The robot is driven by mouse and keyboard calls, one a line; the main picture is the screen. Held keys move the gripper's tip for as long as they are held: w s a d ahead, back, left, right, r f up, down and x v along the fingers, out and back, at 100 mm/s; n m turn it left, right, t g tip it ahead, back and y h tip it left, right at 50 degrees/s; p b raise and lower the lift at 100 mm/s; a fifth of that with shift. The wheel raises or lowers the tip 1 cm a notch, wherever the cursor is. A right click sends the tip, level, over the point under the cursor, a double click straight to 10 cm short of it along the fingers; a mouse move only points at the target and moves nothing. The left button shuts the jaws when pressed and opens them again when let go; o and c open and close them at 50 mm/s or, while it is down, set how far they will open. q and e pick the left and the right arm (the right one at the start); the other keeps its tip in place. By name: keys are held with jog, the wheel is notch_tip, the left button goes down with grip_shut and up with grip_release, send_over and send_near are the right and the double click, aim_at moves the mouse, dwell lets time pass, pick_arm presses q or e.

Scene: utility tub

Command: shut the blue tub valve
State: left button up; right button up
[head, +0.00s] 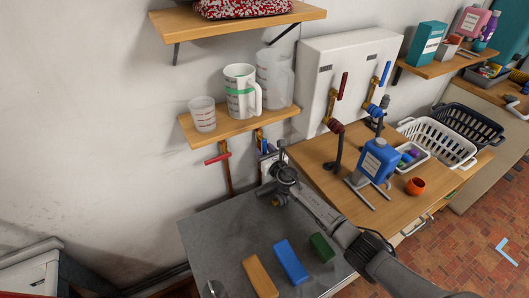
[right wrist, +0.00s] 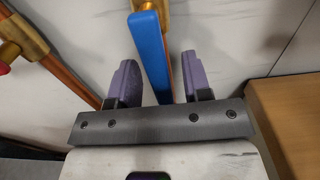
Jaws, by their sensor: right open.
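The blue tub valve's handle (right wrist: 150,55) is a long blue lever on a brass body in the right wrist view. It runs lengthwise along the pipe line, between my right gripper's two purple fingers (right wrist: 158,68). There is a gap on each side, and I see no contact. In the head view my right gripper (head: 268,160) is at the wall below the small shelf, partly covering the blue valve (head: 264,144). The red tub valve (head: 218,157) is to its left, with its handle sideways across the copper pipe. My left gripper is not in view.
A shelf (head: 240,127) with measuring jugs hangs just above the valves. A grey top (head: 220,240) below holds several coloured blocks. To the right, a wooden counter (head: 320,165) carries a blue jug (head: 379,160) and baskets. Another red and blue valve pair stands by a white wall box (head: 335,65).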

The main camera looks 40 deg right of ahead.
grip_shut()
dwell(0.3)
